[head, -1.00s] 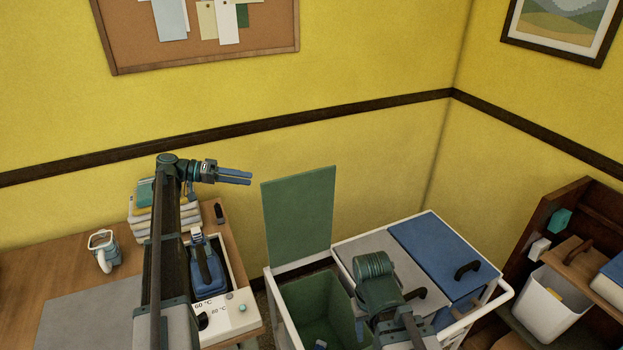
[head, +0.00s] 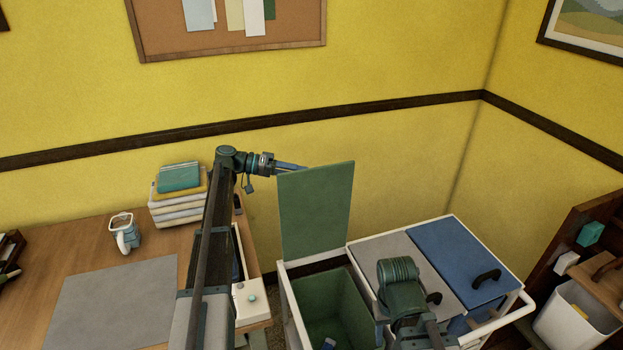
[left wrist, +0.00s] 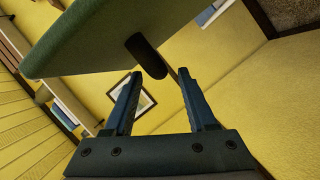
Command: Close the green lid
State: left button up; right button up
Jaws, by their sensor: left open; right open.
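The green lid (head: 316,210) stands upright, open, at the back of the left compartment of a white-framed cart (head: 291,305). The open green bin (head: 340,300) below it holds a small blue item. My left gripper (head: 292,167) reaches behind the lid's upper left edge, its tips partly hidden by it. In the left wrist view, my left gripper (left wrist: 160,95) is open and empty, with the lid's underside or back (left wrist: 110,35) and its dark handle (left wrist: 146,56) just ahead of the fingers. My right gripper (head: 402,290) is low over the cart; its fingers are hard to make out.
A grey lid (head: 400,255) and a blue lid (head: 465,260) lie shut on the cart. A yellow wall stands close behind.

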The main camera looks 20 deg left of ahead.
aim_at(311, 175)
pick_arm(q)
jog(key=shift+b+x, duration=0.3)
jog(key=shift+x, duration=1.85)
grip_shut()
